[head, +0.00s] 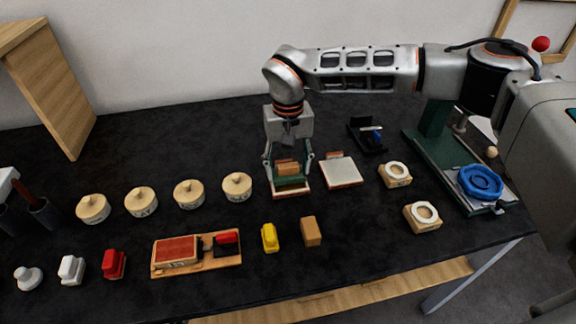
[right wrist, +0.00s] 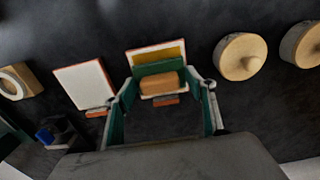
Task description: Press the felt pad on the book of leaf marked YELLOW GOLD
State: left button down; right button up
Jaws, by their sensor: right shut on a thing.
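My right gripper (head: 289,178) is shut on the felt pad, a green block (right wrist: 160,69) with a wooden grip (right wrist: 158,83) on top. The pad is over a book of leaf (head: 292,193) with a white and orange-brown edge. In the right wrist view a gold strip (right wrist: 161,53) of this book shows beyond the pad. The pad hides most of the page, and I cannot tell whether it touches it. No marking is readable on it. A second book (head: 341,171) with a pale page lies just to the right. My left gripper is not in view.
Several round wooden lids (head: 189,194) stand to the left. In front are a red stamp pad on a board (head: 178,250), a yellow block (head: 270,238) and a tan block (head: 311,232). Wooden blocks with white rings (head: 396,174) and a green press (head: 450,158) are at right.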

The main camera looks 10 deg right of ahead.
aim_at(288, 165)
jog(key=shift+f, duration=0.55)
dwell(0.9)
jog(key=shift+r, duration=0.1)
notch_tip(288, 165, up, 4)
jog(key=p, duration=0.2)
jog(key=shift+f+p, duration=0.2)
jog(key=shift+p, duration=0.15)
jog(key=shift+r+p, duration=1.4)
jog(key=shift+r, duration=0.25)
